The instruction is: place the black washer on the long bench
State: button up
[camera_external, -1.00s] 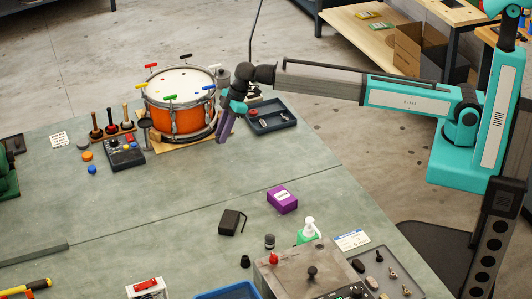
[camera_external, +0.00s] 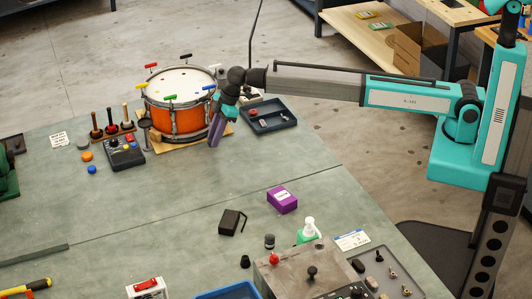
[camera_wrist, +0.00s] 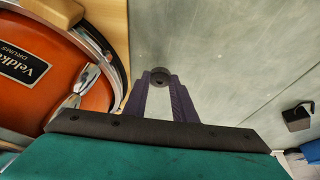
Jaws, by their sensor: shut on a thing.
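The black washer (camera_wrist: 160,76) is a small dark ring with a hole, between the tips of my gripper's purple fingers (camera_wrist: 160,90) in the wrist view. My gripper (camera_external: 213,143) is shut on it and points down just right of the orange drum in the external view. The washer is too small to make out there. The long bench (camera_external: 190,205) is the grey-green top below my gripper; it also shows in the wrist view (camera_wrist: 215,80). I cannot tell whether the washer touches the bench.
The orange drum (camera_external: 168,119) on a wooden board stands close beside my gripper. A dark tray (camera_external: 270,117) lies to its right. A control box (camera_external: 124,154) is to the left. A purple box (camera_external: 282,200) lies nearer the camera. The middle of the bench is clear.

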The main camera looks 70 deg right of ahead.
jog(key=shift+f, duration=0.95)
jog(key=shift+f, duration=0.1)
jog(key=o, duration=1.1)
jog(key=shift+b+v, duration=1.1)
jog(key=shift+v, duration=5.05)
